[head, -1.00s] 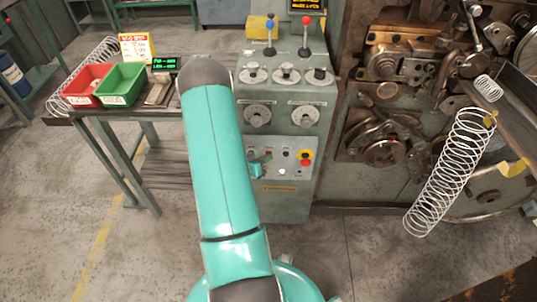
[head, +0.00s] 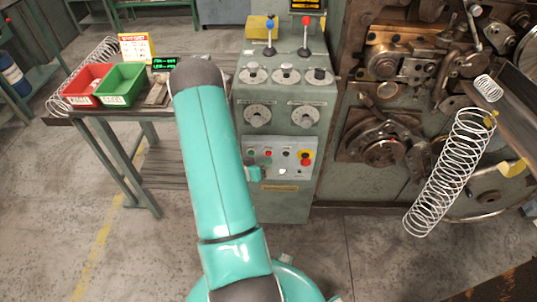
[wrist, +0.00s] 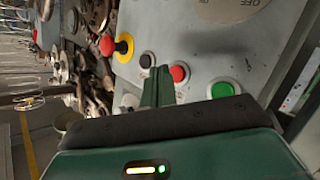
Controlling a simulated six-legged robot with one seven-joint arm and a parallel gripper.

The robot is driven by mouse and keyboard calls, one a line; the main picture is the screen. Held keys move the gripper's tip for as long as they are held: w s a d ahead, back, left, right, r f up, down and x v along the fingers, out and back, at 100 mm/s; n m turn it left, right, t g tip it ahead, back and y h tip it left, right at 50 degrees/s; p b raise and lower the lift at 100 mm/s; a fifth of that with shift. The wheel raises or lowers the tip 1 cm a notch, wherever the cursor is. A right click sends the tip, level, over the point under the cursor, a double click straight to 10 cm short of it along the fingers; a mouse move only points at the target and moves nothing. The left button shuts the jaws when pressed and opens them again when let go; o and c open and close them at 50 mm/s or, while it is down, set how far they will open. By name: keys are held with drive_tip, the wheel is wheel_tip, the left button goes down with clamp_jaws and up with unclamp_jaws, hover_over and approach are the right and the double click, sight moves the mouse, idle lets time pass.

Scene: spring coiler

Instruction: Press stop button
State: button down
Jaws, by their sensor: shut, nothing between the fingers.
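The control panel (head: 281,187) is on the front of the grey-green machine cabinet. A small red button (head: 268,153) sits left of a black button (head: 286,153). A larger red mushroom button on a yellow ring (head: 305,158) is at the right. In the wrist view I see the red button (wrist: 179,73), the black button (wrist: 147,60), the green button (wrist: 222,90) and the mushroom button (wrist: 108,45). My gripper (wrist: 159,76) is shut and empty, with its tips between the black and red buttons in that picture. Contact cannot be told. Its teal part (head: 254,172) shows beside the panel.
Above the panel are dials (head: 257,115) and levers with blue and red knobs (head: 306,28). The coiling machine (head: 385,150) and a hanging spring (head: 450,170) are to the right. A table with red and green bins (head: 121,84) is to the left.

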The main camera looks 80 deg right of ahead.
drive_tip(key=shift+s+a, duration=0.2)
drive_tip(key=shift+a, duration=0.55)
drive_tip(key=shift+s+a, duration=0.15)
drive_tip(key=shift+a, duration=0.6)
drive_tip(key=shift+s+a, duration=0.2)
drive_tip(key=shift+a, duration=0.55)
drive_tip(key=w+a+r+n+t+y, duration=0.15)
drive_tip(key=w+r+t, duration=0.35)
drive_tip(key=w, duration=0.7)
drive_tip(key=w+a+r+n+t, duration=0.25)
drive_tip(key=w+r+t, duration=0.25)
drive_tip(key=w, duration=0.6)
drive_tip(key=w+a+r+n+t+y, duration=0.45)
drive_tip(key=w+a+r, duration=0.6)
drive_tip(key=a, duration=0.35)
drive_tip(key=a+r+n+t+y, duration=0.1)
drive_tip(key=a+r+n+y, duration=0.2)
drive_tip(key=a, duration=0.5)
drive_tip(key=a+r+n+y, duration=0.2)
drive_tip(key=a+r, duration=0.4)
drive_tip(key=a, duration=0.2)
drive_tip(key=s+a+r+n+g, duration=0.1)
drive_tip(key=s+a+r+n, duration=0.1)
drive_tip(key=s+a, duration=0.3)
drive_tip(key=s+a+r+n+g+y, duration=0.1)
drive_tip(key=s+a+r+n, duration=0.2)
drive_tip(key=s, duration=0.7)
drive_tip(key=shift+s+a+r+y, duration=0.35)
drive_tip(key=shift+a+r, duration=0.3)
drive_tip(key=shift+a, duration=0.55)
